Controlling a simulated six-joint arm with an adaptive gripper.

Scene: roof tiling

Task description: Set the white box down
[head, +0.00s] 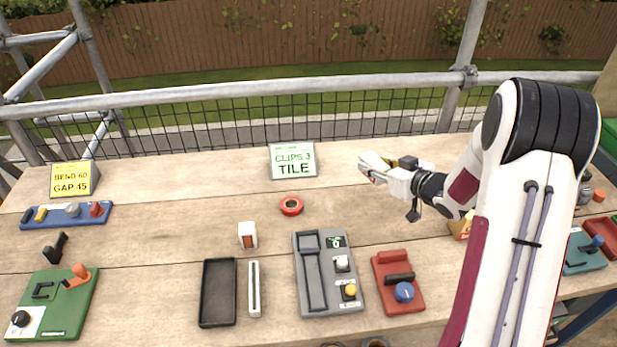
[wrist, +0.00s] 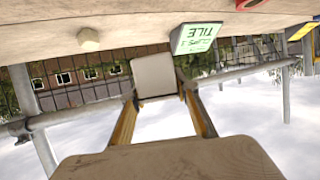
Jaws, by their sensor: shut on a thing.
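My gripper (head: 384,167) is held out to the left above the right-middle part of the wooden bench (head: 220,190). It is shut on a pale, white box (wrist: 153,77), which sits between the two finger tips in the wrist view. In the head view the white box (head: 371,161) shows at the gripper's tip, partly covered by the fingers. It appears clear of the bench.
A green-and-white sign (head: 293,161) and a red tape ring (head: 291,205) are left of my gripper. A small white-and-orange block (head: 248,236), a black tray (head: 217,292), a grey panel (head: 311,268) and a red device (head: 399,282) stand nearer the front. Scaffold rails (head: 200,103) edge the back.

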